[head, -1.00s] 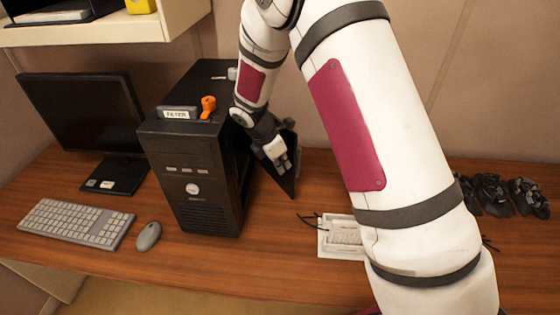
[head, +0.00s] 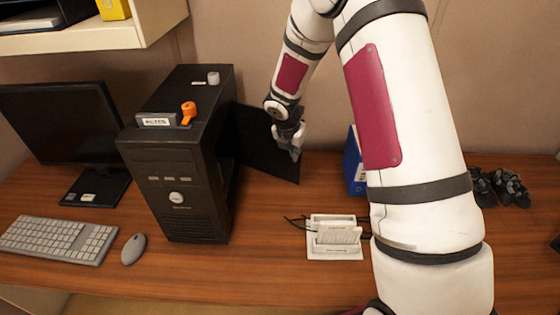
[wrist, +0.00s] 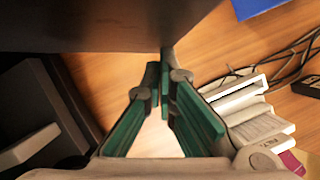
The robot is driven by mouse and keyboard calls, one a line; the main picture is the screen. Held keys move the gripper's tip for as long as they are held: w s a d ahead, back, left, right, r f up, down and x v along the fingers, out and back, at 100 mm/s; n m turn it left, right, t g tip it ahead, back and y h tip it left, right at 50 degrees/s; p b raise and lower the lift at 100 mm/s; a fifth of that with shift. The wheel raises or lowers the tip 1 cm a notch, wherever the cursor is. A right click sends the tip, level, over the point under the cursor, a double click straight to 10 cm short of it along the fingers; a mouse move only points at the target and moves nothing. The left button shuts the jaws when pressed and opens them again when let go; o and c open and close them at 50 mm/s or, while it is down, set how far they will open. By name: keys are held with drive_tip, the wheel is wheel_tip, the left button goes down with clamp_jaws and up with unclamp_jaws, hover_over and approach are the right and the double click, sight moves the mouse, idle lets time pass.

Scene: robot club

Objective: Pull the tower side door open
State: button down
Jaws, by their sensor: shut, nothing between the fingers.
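The black computer tower (head: 172,180) stands upright on the desk. Its side door (head: 255,138), a flat black panel, stands swung wide out from the tower's right side, toward the back. My gripper (head: 294,152) is at the door's outer part, in front of its face; whether it touches is not clear. In the wrist view the green-padded fingers (wrist: 165,95) are close together with nothing between them. A large dark panel, seemingly the door (wrist: 90,22), fills the top of that view, right by the fingertips.
A white card holder (head: 335,240) with cables lies right of the tower. A blue binder (head: 354,165) stands behind my arm. An orange item (head: 188,112) and a label block (head: 156,121) sit on the tower. Monitor (head: 65,125), keyboard (head: 60,238) and mouse (head: 133,248) are left.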

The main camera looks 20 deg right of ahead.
drive_tip(key=w+d+n+b, duration=0.2)
drive_tip(key=w+d+b, duration=0.1)
drive_tip(key=w+d, duration=0.5)
drive_tip(key=shift+w+d+n+t+y, duration=0.15)
drive_tip(key=shift+w+n+t+y, duration=0.2)
drive_tip(key=shift+w, duration=0.2)
